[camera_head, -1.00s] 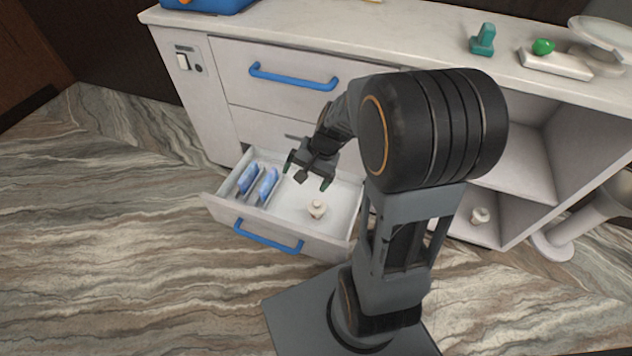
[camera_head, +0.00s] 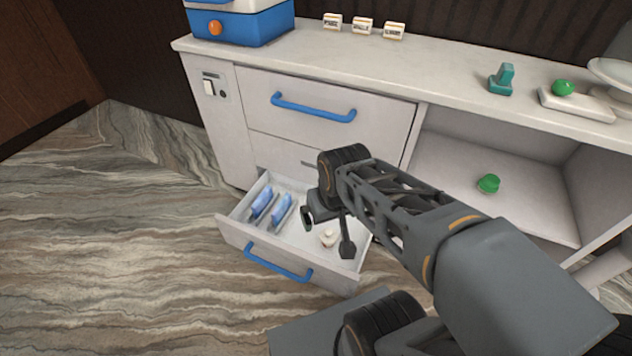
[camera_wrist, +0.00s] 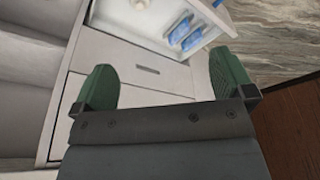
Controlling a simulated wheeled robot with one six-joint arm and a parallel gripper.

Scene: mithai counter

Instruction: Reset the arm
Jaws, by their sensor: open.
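My gripper (camera_head: 327,232) is over the open lower drawer, with my arm reaching in from the lower right. In the wrist view my gripper (camera_wrist: 163,92) has its two green-padded fingers wide apart with nothing between them. The drawer (camera_head: 230,232) holds blue packets (camera_head: 281,209) in its left part and a small cream-coloured item (camera_head: 328,238) on the bare floor to their right. The gripper partly hides the drawer's right side. The blue packets also show in the wrist view (camera_wrist: 186,33), beyond the fingers.
A closed drawer with a blue handle (camera_head: 313,108) is above. The counter (camera_head: 430,68) carries a blue box (camera_head: 240,25), several small labelled blocks (camera_head: 362,26), a teal item (camera_head: 502,80) and a white block (camera_head: 577,104) with a green piece. A green item (camera_head: 489,183) sits on the open shelf.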

